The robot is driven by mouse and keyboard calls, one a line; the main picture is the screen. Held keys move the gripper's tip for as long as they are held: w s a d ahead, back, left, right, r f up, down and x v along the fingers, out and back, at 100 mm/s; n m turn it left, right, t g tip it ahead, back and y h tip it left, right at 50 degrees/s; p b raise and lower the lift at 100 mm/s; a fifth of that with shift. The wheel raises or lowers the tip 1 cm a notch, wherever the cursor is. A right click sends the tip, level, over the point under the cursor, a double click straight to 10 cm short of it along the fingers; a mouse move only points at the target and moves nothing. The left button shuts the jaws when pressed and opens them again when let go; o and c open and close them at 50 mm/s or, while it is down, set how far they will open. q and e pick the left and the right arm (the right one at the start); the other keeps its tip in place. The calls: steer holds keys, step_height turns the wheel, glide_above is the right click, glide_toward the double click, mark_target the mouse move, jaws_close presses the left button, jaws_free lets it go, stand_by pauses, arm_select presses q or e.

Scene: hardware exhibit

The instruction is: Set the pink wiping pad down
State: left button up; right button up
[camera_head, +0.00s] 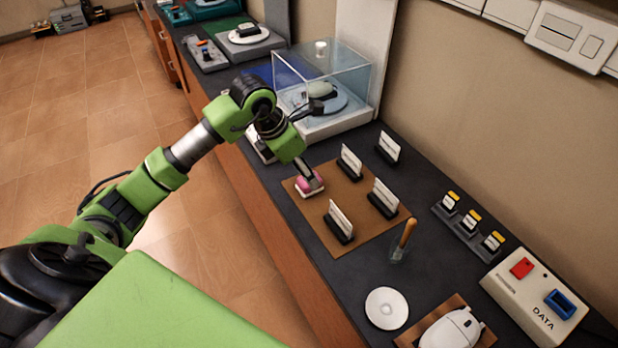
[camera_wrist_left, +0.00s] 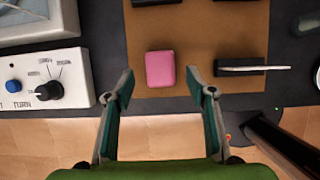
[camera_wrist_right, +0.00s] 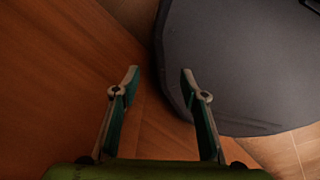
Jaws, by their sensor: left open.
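The pink wiping pad (camera_head: 309,183) lies on the brown mat (camera_head: 346,241), at its left edge, with a pale underside showing in the head view. It shows as a pink block (camera_wrist_left: 160,69) in the left wrist view, on the mat and just ahead of my fingers. My left gripper (camera_head: 311,172) is just above the pad; its fingers (camera_wrist_left: 159,76) stand apart, one toward each side of it. Whether they touch it I cannot tell. My right gripper (camera_wrist_right: 158,74) is open and empty, over a brown surface and a dark rounded shape.
Several card holders, one nearby (camera_head: 340,222), stand on and beside the mat. A clear display case (camera_head: 322,90) stands behind. A glass with a wooden-handled tool (camera_head: 400,250), a white disc (camera_head: 387,308) and a DATA box (camera_head: 535,297) are nearer. A dial panel (camera_wrist_left: 45,80) lies left of the mat.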

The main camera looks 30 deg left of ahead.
arm_select(q)
steer(key=v, duration=0.7)
stand_by(0.4)
